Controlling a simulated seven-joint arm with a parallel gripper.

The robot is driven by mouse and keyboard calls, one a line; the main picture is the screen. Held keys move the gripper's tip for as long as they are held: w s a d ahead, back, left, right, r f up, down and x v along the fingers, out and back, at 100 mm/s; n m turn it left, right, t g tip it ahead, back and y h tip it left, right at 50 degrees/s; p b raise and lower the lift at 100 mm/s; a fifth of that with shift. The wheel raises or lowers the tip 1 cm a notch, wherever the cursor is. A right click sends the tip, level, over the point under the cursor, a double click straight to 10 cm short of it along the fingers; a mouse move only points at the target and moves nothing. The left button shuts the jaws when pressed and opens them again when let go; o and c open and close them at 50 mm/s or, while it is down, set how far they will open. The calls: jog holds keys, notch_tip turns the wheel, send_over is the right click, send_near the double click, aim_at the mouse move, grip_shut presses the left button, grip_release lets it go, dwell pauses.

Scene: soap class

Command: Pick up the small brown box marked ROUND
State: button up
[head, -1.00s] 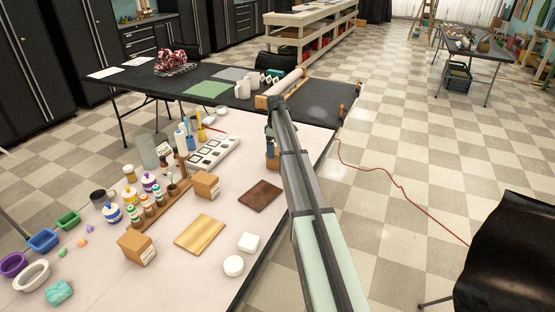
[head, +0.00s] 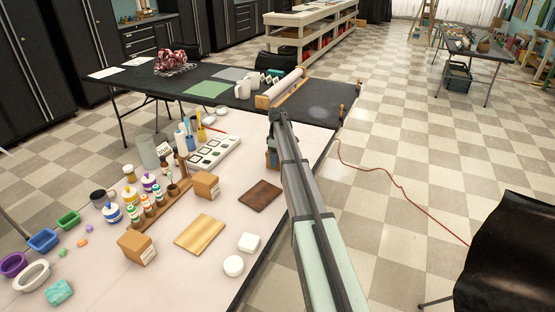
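Two small brown boxes stand on the pale table (head: 185,285). One brown box (head: 136,246) is at the front left, with a white label on its right side. The other brown box (head: 205,185) is farther back, near the middle, also with a pale label. The print on both labels is too small to read. My gripper (head: 272,160) is at the far end of my arm, above the table's right edge and to the right of both boxes. My arm partly hides it, and its fingers are too small to tell open from shut.
A gold board (head: 200,234), a dark brown board (head: 261,195) and two white soaps (head: 249,242) lie near the boxes. A wooden rack of bottles (head: 165,205) stands between the boxes. A white mould tray (head: 213,152) lies behind.

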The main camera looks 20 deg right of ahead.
jog(key=c, duration=0.6)
jog(key=shift+c, duration=0.2)
